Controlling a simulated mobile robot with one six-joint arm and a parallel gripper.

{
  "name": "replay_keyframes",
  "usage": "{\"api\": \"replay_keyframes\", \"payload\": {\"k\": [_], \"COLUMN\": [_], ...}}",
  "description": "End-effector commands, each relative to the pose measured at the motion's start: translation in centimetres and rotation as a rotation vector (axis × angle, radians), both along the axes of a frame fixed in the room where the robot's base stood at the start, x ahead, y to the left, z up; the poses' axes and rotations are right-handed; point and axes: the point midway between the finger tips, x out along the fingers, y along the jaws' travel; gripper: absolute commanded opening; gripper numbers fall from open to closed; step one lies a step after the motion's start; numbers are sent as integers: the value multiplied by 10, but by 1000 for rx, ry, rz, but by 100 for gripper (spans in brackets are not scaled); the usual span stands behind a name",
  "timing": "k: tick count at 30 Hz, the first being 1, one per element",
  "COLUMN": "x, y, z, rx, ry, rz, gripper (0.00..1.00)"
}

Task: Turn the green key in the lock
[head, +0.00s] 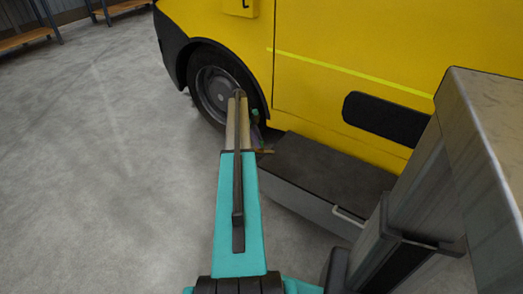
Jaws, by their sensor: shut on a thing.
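My arm reaches forward from the bottom centre toward the yellow vehicle (330,40). Only a small part of my gripper (260,140) shows past the right edge of the arm, in front of the wheel and beside the box step. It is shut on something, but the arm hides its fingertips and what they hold. A small green-teal piece (255,113) shows above it; I cannot tell whether it is the key or part of my wrist. I cannot make out the green key or the lock.
A dark-topped box step (325,170) with a light handle stands against the vehicle, right of my arm. The black wheel (215,85) is behind the arm's end. A grey metal structure fills the right side. The concrete floor (100,170) on the left is clear; shelving stands at the back left.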

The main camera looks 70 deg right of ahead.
Motion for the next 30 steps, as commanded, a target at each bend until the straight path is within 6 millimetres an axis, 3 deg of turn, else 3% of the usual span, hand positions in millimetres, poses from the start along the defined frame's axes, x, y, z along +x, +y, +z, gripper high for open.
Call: {"api": "replay_keyframes", "payload": {"k": [25,26,29,30], "x": [0,0,0,0], "y": [1,1,1,0], "z": [0,0,0,0], "rx": [1,1,0,0], "ry": [0,0,0,0], "rz": [-25,-25,-25,-25], "gripper": [0,18,35,35]}}
